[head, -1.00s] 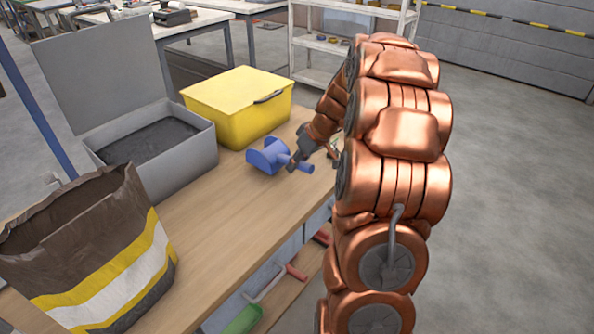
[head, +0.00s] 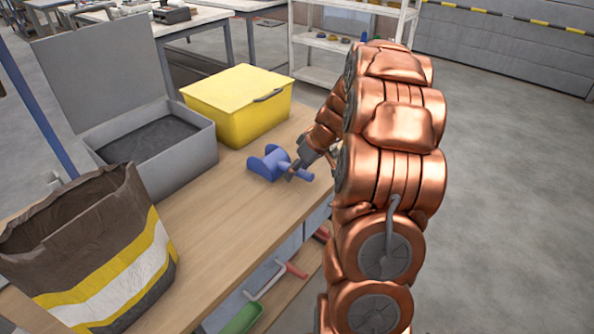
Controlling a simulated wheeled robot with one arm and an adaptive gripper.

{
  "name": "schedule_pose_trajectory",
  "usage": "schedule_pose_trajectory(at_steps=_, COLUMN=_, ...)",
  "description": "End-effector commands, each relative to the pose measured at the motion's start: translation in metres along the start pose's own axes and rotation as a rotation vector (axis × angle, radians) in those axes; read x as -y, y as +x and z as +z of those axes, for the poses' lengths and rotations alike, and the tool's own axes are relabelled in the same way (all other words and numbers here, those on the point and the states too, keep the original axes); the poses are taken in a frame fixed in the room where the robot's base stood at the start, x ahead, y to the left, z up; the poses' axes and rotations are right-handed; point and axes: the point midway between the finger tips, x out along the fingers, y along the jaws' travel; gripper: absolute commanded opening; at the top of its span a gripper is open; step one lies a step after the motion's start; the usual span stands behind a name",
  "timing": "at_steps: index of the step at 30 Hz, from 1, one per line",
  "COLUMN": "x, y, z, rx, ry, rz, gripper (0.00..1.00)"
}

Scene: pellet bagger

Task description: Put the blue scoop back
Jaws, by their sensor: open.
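The blue scoop (head: 268,163) is at the wooden workbench (head: 217,205), in front of the yellow box, and seems to rest on the top. Its handle (head: 304,174) points right, toward the bench edge. My gripper (head: 291,172) reaches down from the right with its fingers at the handle. It is open. The fingers are small and partly lost against the scoop, so I cannot tell whether they touch it.
A closed yellow box (head: 238,105) and an open grey bin (head: 205,155) with dark contents stand behind the scoop. A brown sack (head: 85,250) stands front left. Red and green-handled tools lie on a lower shelf (head: 293,290). The bench middle is clear.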

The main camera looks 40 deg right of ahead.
Motion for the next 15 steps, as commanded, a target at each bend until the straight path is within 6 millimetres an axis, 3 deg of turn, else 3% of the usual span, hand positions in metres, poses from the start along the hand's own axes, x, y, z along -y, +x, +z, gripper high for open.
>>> schedule_pose_trajectory(at_steps=9, x=0.0, y=-0.006, z=-0.001, rx=-0.001, ry=-0.001, rz=0.002, gripper=0.52)
schedule_pose_trajectory(at_steps=15, x=-0.001, y=-0.038, z=-0.002, rx=-0.005, ry=-0.002, rz=0.006, gripper=0.52)
